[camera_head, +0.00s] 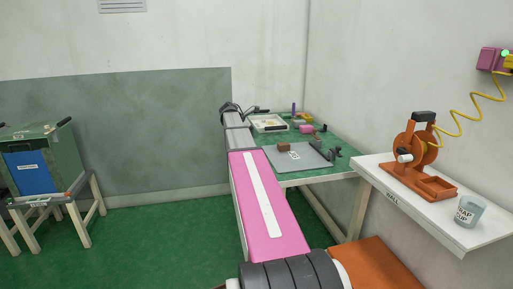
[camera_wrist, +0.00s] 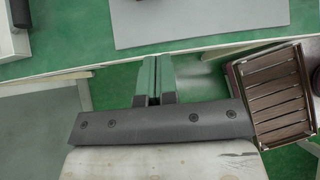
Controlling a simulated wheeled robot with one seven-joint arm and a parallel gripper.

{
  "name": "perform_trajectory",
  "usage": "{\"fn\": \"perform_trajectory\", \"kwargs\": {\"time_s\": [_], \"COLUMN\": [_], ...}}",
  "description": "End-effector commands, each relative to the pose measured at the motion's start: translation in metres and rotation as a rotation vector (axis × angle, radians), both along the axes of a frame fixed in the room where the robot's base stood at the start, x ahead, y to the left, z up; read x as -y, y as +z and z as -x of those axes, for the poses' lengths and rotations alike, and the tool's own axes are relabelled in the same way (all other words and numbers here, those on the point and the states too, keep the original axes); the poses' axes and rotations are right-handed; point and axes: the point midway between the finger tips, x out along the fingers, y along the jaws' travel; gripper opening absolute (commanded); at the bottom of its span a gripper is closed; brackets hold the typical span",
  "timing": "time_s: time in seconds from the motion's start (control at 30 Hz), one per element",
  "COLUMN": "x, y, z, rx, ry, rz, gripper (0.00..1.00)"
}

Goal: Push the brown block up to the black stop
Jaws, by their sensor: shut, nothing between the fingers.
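The brown block (camera_head: 284,147) sits on the grey board (camera_head: 296,163) on the green table, near the board's back left. Small dark pieces (camera_head: 329,154) stand at the board's right side; the black stop appears to be among them, but they are too small to tell apart. In the wrist view my gripper (camera_wrist: 152,62) is shut and empty, its fingertips at the table's front edge, apart from the board (camera_wrist: 200,22). The brown block is not recognisable in the wrist view. My gripper's fingers cannot be made out in the head view.
A white tray (camera_head: 270,123) with small items stands behind the board. A purple item (camera_head: 294,109) and other small things lie nearby. On the right, a white shelf (camera_head: 400,188) holds an orange device (camera_head: 412,160) and a cup (camera_head: 469,213). A brown slatted crate (camera_wrist: 274,95) is right of my gripper.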

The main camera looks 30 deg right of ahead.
Motion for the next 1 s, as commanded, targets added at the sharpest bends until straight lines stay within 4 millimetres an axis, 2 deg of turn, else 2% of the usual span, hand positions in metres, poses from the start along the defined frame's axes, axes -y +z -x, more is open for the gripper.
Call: {"fn": "perform_trajectory", "kwargs": {"time_s": [0.27, 0.73, 0.8, 1.0], "x": [0.02, 0.079, 0.09, 0.109], "y": [-0.013, -0.073, -0.07, -0.07], "z": [0.005, 0.019, 0.021, 0.026], "rx": [0.0, 0.001, 0.003, 0.002], "ry": [-0.01, -0.009, -0.011, -0.009], "rz": [-0.006, -0.006, -0.005, -0.006], "gripper": [0.0, 0.0, 0.0, 0.0]}}
